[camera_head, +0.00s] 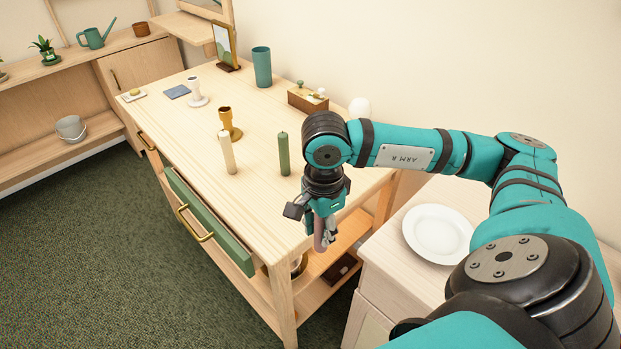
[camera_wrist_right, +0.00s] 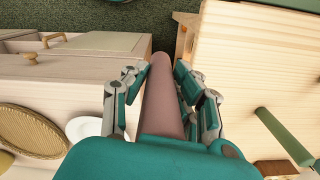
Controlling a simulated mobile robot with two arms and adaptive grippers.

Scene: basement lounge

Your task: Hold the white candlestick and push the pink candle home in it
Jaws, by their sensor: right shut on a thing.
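The white candlestick (camera_head: 196,92) stands upright and apart near the far left of the wooden table, with no candle visible in it. My right gripper (camera_head: 324,228) hangs past the table's front right corner, pointing down. It is shut on the pink candle (camera_head: 319,238). In the right wrist view the pink candle (camera_wrist_right: 160,100) runs lengthwise between the two fingers of my right gripper (camera_wrist_right: 166,72), with its end reaching past the fingertips. Part of the candle is hidden by the gripper body. My left gripper is not in view.
The table (camera_head: 190,150) also holds a brass candlestick (camera_head: 230,125), a cream candle (camera_head: 227,152), a green candle (camera_head: 283,154), a teal cup (camera_head: 262,67), a wooden box (camera_head: 307,98) and a blue notebook (camera_head: 174,92). A white plate (camera_head: 438,232) lies on the cabinet at right. The green drawer (camera_head: 208,222) sticks out.

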